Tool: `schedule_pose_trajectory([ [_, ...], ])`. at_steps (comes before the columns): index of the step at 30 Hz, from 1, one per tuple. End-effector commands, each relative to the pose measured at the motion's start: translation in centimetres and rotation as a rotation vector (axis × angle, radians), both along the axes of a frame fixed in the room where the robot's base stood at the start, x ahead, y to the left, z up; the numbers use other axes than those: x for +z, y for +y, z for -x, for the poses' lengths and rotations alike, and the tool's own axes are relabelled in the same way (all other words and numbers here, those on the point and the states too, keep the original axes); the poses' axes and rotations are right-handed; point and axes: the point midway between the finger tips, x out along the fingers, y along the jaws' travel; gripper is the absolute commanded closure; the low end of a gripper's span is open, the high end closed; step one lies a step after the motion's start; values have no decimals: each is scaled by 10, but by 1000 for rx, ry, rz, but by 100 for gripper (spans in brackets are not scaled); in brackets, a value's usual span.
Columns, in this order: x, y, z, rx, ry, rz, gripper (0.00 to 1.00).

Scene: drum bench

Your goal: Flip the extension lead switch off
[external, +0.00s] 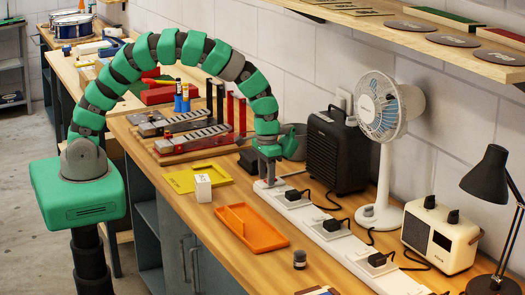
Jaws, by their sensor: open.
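The extension lead (314,228) is a long white strip lying along the wooden bench, with several black plugs in its sockets. Its near end runs off the bottom of the picture. My green segmented arm arches over the bench from the left. My gripper (268,181) points down at the far end of the strip, open, with its fingertips at or just above the strip's surface. I cannot tell whether they touch it. The switch is not clearly visible; the gripper covers that end of the strip.
A black heater (337,152), white fan (382,212), cream radio (440,236) and black lamp (493,170) stand behind the strip. Black cables lie around the strip.

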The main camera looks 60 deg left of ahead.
Motion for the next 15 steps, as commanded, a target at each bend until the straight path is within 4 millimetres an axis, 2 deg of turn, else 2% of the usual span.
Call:
schedule_pose_trajectory([
  [5, 0, 0, 0, 0, -1, 0, 58],
  [6, 0, 0, 0, 0, -1, 0, 61],
  [10, 0, 0, 0, 0, -1, 0, 97],
  [11, 0, 0, 0, 0, -1, 0, 100],
  [15, 0, 0, 0, 0, 1, 0, 100],
])
